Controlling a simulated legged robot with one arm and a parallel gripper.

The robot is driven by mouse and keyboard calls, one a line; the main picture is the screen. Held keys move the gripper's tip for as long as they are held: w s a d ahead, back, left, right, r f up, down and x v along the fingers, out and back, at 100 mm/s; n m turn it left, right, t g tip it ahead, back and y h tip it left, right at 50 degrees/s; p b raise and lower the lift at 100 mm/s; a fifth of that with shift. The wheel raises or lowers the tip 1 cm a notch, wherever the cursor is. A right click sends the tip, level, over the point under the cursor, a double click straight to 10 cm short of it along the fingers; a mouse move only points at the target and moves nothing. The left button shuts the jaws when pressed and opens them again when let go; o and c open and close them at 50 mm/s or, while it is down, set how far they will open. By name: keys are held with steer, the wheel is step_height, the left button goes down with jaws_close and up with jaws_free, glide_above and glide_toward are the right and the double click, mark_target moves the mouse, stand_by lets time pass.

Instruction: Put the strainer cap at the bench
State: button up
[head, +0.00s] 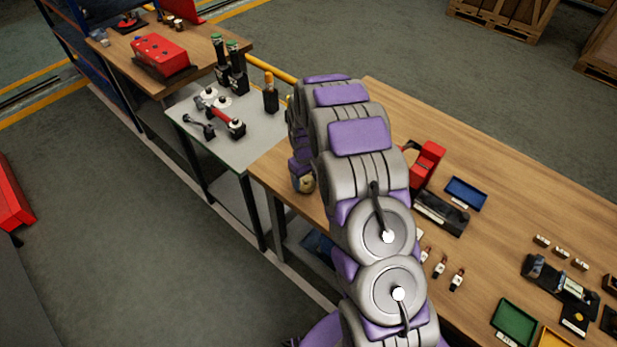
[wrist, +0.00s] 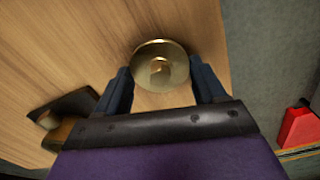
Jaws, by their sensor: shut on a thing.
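The strainer cap is a round brass piece (wrist: 160,64) with a small raised middle, between my fingers in the wrist view. My gripper (wrist: 162,84) is shut on it, with a dark finger at each side. In the head view the brass cap (head: 307,185) shows just below my gripper (head: 302,170), at the near left end of the wooden bench (head: 275,172). Wood lies behind the cap in the wrist view. I cannot tell whether the cap touches the bench top. My arm hides part of the bench.
A grey table (head: 187,103) with several tools adjoins the bench at left. A red device (head: 427,160), a blue tray (head: 466,193) and a green tray (head: 514,322) are on the bench right of my arm. A dark holder (wrist: 75,108) shows at left in the wrist view.

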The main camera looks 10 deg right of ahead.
steer(key=shift+d, duration=1.1)
steer(key=shift+a, duration=1.6)
steer(key=shift+d, duration=1.15)
steer(key=shift+a+f, duration=0.25)
steer(key=shift+a, duration=0.75)
steer(key=o, duration=0.9)
steer(key=shift+d, duration=0.2)
steer(key=o, duration=0.3)
steer(key=shift+d, duration=0.5)
steer(key=shift+o, duration=0.9)
steer(key=shift+d, duration=0.1)
steer(key=shift+a, duration=0.35)
steer(key=shift+a+r, duration=0.2)
steer(key=shift+a, duration=0.05)
steer(key=shift+d+r+p, duration=0.25)
steer(key=shift+r+p, duration=0.05)
steer(key=shift+r, duration=0.4)
steer(key=shift+d+r+p, duration=0.25)
steer(key=shift+r+p, duration=0.05)
steer(key=shift+r, duration=0.35)
steer(key=shift+a+r+p, duration=0.2)
steer(key=shift+r, duration=0.45)
steer(key=shift+a+r+p, duration=0.2)
steer(key=shift+r, duration=0.45)
steer(key=shift+d+r, duration=0.1)
steer(key=shift+r, duration=0.4)
steer(key=shift+d+r, duration=0.15)
steer(key=shift+d, duration=0.05)
